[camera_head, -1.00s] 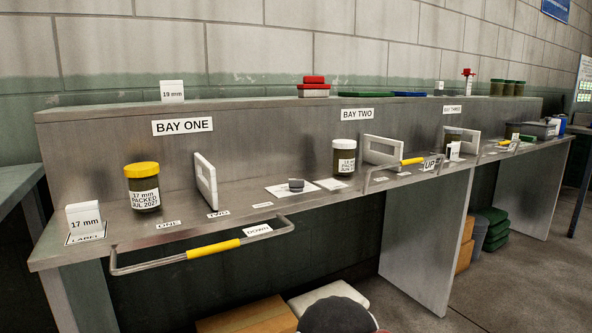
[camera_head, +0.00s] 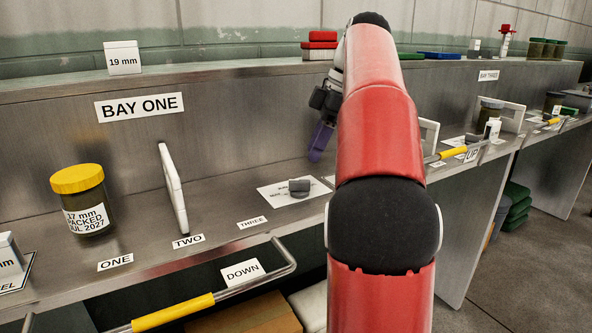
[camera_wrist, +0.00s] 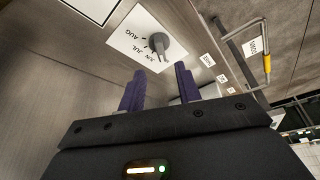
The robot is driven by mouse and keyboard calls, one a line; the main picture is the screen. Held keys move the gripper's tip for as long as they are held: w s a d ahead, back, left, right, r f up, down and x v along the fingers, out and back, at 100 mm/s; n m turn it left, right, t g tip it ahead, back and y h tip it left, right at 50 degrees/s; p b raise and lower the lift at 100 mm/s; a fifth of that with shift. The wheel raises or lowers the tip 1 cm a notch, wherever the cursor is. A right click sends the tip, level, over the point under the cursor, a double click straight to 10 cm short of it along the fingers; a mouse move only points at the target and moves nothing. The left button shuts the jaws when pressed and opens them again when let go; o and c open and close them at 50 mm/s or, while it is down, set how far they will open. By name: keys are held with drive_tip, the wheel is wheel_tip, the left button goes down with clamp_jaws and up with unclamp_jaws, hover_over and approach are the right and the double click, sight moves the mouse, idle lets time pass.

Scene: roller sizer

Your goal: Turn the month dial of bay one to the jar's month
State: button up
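The month dial is a grey knob (camera_head: 299,187) on a white card (camera_head: 270,197) on the bench of bay one. In the wrist view the dial (camera_wrist: 159,43) shows just beyond my fingertips, with JUL and AUG readable on its card; I cannot tell which month it points to. The jar (camera_head: 82,203) has a yellow lid and a label reading 17 mm, PACKED JUL 2027. It stands upright behind the ONE label. My gripper (camera_head: 318,155) has purple fingers and is above the dial, apart from it. In the wrist view my gripper (camera_wrist: 159,80) is open and empty.
A white upright frame (camera_head: 173,188) stands between jar and dial. A rail with a yellow grip (camera_head: 172,312) runs along the bench front, by a DOWN label (camera_head: 242,272). A 19 mm block (camera_head: 122,57) sits on the back ledge. Bay two is partly hidden by my arm.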

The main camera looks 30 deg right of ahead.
sight(300, 180)
drive_tip(key=b+x, duration=0.2)
drive_tip(key=x, duration=0.5)
drive_tip(key=shift+f+b, duration=0.1)
drive_tip(key=shift+b, duration=0.2)
drive_tip(key=shift+c, duration=0.2)
clamp_jaws()
